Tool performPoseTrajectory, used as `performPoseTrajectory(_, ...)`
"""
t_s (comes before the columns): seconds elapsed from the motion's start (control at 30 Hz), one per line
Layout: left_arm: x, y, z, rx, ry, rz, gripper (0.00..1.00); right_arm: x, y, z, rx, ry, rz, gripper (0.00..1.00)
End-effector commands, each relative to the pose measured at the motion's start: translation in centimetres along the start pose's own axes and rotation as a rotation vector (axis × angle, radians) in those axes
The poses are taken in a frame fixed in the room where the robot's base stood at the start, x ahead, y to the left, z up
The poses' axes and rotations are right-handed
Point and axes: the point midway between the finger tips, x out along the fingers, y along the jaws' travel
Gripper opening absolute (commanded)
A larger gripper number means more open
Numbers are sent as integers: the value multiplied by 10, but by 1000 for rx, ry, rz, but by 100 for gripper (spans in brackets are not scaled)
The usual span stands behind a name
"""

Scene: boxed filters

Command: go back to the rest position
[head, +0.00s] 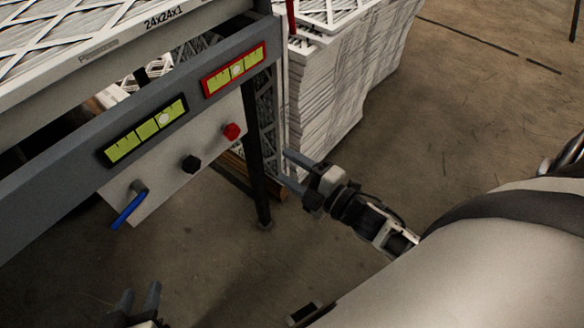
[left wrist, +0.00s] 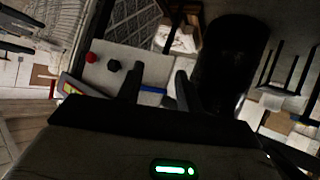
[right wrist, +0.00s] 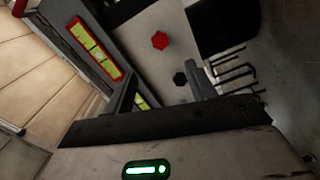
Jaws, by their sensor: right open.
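My right gripper (head: 287,170) is open and empty in the head view, in front of the frame's right leg and beside the filter stack. In the right wrist view its two fingers (right wrist: 158,85) stand apart, with the white control panel (right wrist: 170,60) beyond them. My left gripper (head: 138,298) is low at the bottom edge of the head view, below the panel and only partly in frame. Its two fingers (left wrist: 157,90) are apart and empty in the left wrist view. Neither gripper visibly touches anything.
A grey frame (head: 60,170) carries the white panel (head: 210,140) with a red button (head: 232,131), a black knob (head: 191,164) and a blue-handled switch (head: 129,206). White boxed filters (head: 335,90) are stacked behind. Floor to the right is clear.

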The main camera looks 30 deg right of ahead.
Motion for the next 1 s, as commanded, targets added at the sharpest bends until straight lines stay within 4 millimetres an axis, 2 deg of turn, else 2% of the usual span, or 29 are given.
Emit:
performPoseTrajectory(0.47,0,0,-2,0,3,0,36,0,0,0,2,-1,0,56)
performPoseTrajectory(0.57,-2,0,-5,1,3,-1,36,-2,3,-4,85,-35,-11,56)
performPoseTrajectory(0.67,-7,1,-12,8,1,-5,36,-9,6,-16,338,-137,-51,56)
performPoseTrajectory(0.73,-10,1,-16,14,-3,-9,36,-19,3,-30,586,-234,-98,56)
performPoseTrajectory(0.9,-10,0,-16,26,-21,-18,36,-45,-7,-75,1131,-438,-230,56)
performPoseTrajectory(1.0,-9,-2,-14,33,-28,-21,36,-57,-12,-96,1320,-513,-291,56)
